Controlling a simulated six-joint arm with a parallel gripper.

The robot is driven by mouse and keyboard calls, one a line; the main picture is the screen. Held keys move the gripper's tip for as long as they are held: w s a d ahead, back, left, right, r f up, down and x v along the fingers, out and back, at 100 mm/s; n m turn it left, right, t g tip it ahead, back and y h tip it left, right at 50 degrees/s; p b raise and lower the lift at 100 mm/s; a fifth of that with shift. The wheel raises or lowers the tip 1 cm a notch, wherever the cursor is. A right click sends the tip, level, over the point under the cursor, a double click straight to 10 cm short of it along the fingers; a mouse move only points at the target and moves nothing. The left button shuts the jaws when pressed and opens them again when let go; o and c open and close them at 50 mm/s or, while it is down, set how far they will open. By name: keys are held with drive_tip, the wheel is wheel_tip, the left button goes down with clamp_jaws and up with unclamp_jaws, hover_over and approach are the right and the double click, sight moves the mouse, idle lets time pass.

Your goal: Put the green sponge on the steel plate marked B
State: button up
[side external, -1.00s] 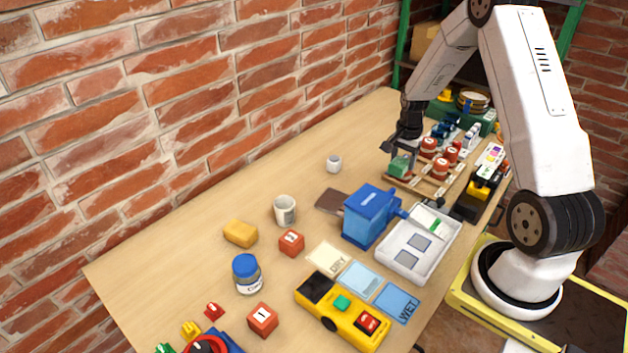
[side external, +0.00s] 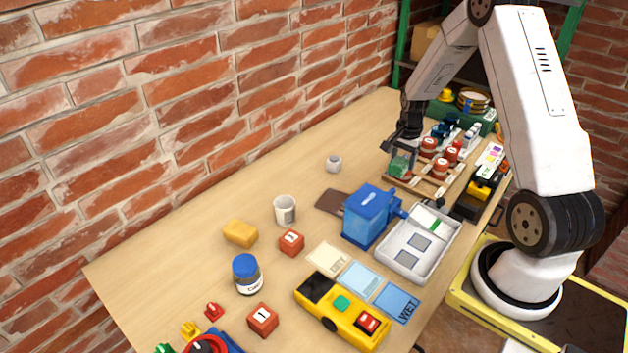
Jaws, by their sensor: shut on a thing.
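My gripper (side external: 402,153) is at the far end of the table, pointing down, shut on a green block (side external: 400,166) that looks like the green sponge. The block is at the left end of a wooden rack; I cannot tell whether it touches the rack or table. Two grey square plates (side external: 419,243) (side external: 408,257) lie in a white tray (side external: 388,264) nearer the camera. They may be steel plates, but no letter B is legible on them or elsewhere.
The wooden rack (side external: 428,190) holds several red-and-white items beside my gripper. A blue box (side external: 366,222) stands left of the white tray. A white cup (side external: 285,209), a small grey cup (side external: 333,163) and a yellow block (side external: 240,234) stand on the left. The table's back-left strip is clear.

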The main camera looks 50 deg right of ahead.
approach(340, 197)
drive_tip(key=shift+a+f, duration=0.1)
drive_tip(key=shift+f, duration=3.2)
drive_tip(key=shift+f, duration=0.2)
drive_tip(key=o, duration=1.2)
drive_tip(key=shift+o, duration=0.2)
drive_tip(key=shift+r, duration=0.2)
wheel_tip(340, 197, up, 12)
